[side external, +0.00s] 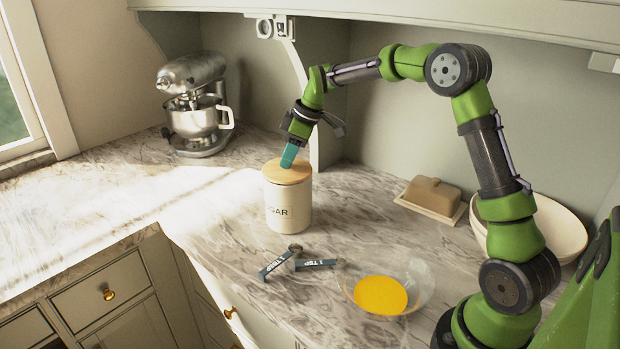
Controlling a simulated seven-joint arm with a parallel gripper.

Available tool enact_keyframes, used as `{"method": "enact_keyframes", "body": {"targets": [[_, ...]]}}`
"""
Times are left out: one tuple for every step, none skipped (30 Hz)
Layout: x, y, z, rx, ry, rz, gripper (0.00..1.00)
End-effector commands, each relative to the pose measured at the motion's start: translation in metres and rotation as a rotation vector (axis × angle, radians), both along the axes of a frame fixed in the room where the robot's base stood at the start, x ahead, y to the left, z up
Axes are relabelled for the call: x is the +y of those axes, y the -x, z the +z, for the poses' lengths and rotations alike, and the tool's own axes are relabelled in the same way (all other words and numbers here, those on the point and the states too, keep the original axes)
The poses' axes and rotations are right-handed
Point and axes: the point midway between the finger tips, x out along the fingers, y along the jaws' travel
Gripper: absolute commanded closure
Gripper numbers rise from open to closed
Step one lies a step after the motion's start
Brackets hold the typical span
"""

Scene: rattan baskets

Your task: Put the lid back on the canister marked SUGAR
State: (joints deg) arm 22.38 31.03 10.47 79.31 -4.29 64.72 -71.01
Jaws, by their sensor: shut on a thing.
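The white canister marked SUGAR (287,208) stands upright on the marble counter, left of the middle in the side external view. The round wooden lid (280,175) is at the top of the canister and looks level over its mouth. I cannot tell whether it is fully seated. My gripper (289,158) is directly above the lid, with its teal fingers pointing down onto it. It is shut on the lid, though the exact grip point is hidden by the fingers.
Measuring spoons (290,262) lie in front of the canister. A glass bowl with yellow contents (381,295) is at front right. A butter dish (432,197) and a cream bowl (553,228) stand to the right. A stand mixer (196,105) is at back left. The left counter is clear.

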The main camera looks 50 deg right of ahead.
Motion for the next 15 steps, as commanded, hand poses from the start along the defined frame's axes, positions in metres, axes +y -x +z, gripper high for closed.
{"method": "enact_keyframes", "body": {"targets": [[0.0000, 0.0000, 0.0001, 0.000, 0.000, 0.000, 1.00], [0.0000, 0.0000, 0.0001, 0.000, 0.000, 0.000, 1.00], [-0.0001, -0.0001, 0.0001, 0.000, 0.000, 0.000, 1.00], [-0.0001, -0.0001, 0.0001, 0.000, 0.000, 0.000, 0.70], [0.0000, 0.0000, 0.0001, 0.000, 0.000, 0.000, 0.65], [-0.0001, -0.0001, 0.0002, 0.000, 0.000, 0.000, 0.59], [-0.0001, -0.0001, 0.0002, 0.000, 0.000, 0.000, 0.54], [0.0000, 0.0000, 0.0001, 0.000, 0.000, 0.000, 0.50], [0.0000, 0.0000, 0.0001, 0.000, 0.000, 0.000, 0.44], [0.0000, 0.0000, 0.0001, 0.000, 0.000, 0.000, 0.43], [0.0000, 0.0000, 0.0001, 0.000, 0.000, 0.000, 0.43], [0.0000, 0.0000, 0.0001, 0.000, 0.000, 0.000, 0.43], [0.0000, 0.0000, 0.0001, 0.000, 0.000, 0.000, 0.43], [0.0000, 0.0000, 0.0001, 0.000, 0.000, 0.000, 0.43], [0.0000, 0.0000, 0.0001, 0.000, 0.000, 0.000, 0.43]]}}
